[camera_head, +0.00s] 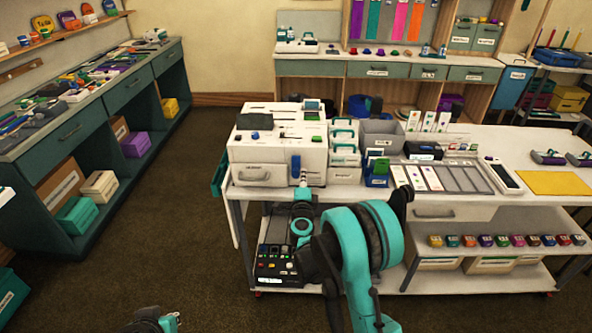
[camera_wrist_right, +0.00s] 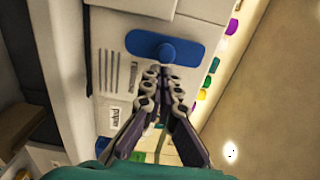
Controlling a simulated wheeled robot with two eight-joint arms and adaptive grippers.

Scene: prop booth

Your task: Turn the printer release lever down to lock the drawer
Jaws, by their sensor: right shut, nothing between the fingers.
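The white printer (camera_head: 277,145) stands at the left end of the white table, with a drawer handle (camera_head: 254,174) on its front. Its blue release lever (camera_head: 296,164) is on the front at the right and looks upright in the head view. In the right wrist view, the lever (camera_wrist_right: 180,47) is a blue bar with a round hub. My right gripper (camera_head: 302,184) is just below the lever; in the wrist view its fingertips (camera_wrist_right: 163,72) are shut and empty beside the hub. I cannot tell whether they touch it. My left gripper (camera_head: 168,322) shows only partly at the bottom edge.
White and grey bins (camera_head: 381,136) stand right of the printer, with a blue card box (camera_head: 376,172) in front. A dark control box (camera_head: 276,262) sits on the lower shelf. A teal counter (camera_head: 90,120) stands at the left. The floor between is clear.

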